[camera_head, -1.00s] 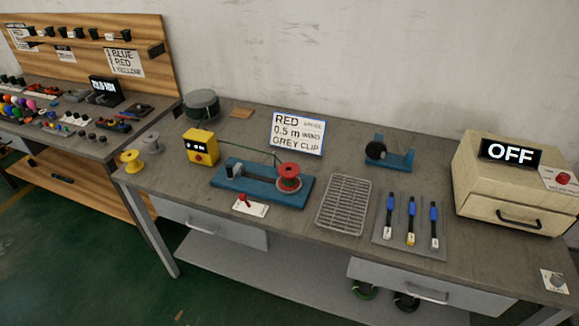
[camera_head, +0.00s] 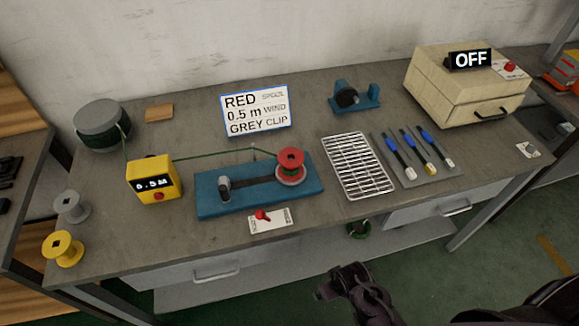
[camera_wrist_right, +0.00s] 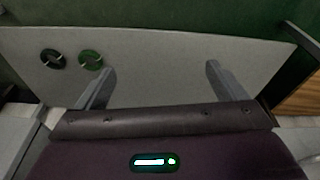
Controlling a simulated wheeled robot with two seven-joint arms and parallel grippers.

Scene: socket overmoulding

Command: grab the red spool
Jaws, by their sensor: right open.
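The red spool (camera_head: 291,163) sits upright at the right end of the blue winding fixture (camera_head: 222,205) on the grey table. A dark green wire runs from it leftward past the yellow meter box. My right gripper (camera_head: 338,284) is below and in front of the table edge, well apart from the spool. In the right wrist view its two fingers (camera_wrist_right: 158,80) are spread open with nothing between them. My left gripper is not in view.
A yellow meter box (camera_head: 155,181) reads about 0.5 m. A lever switch (camera_head: 268,220) stands before the fixture. A wire rack (camera_head: 358,166), a tool tray (camera_head: 436,180) and a beige box marked OFF (camera_head: 450,90) are to the right. Yellow (camera_head: 63,249) and grey spools (camera_head: 71,207) stand left.

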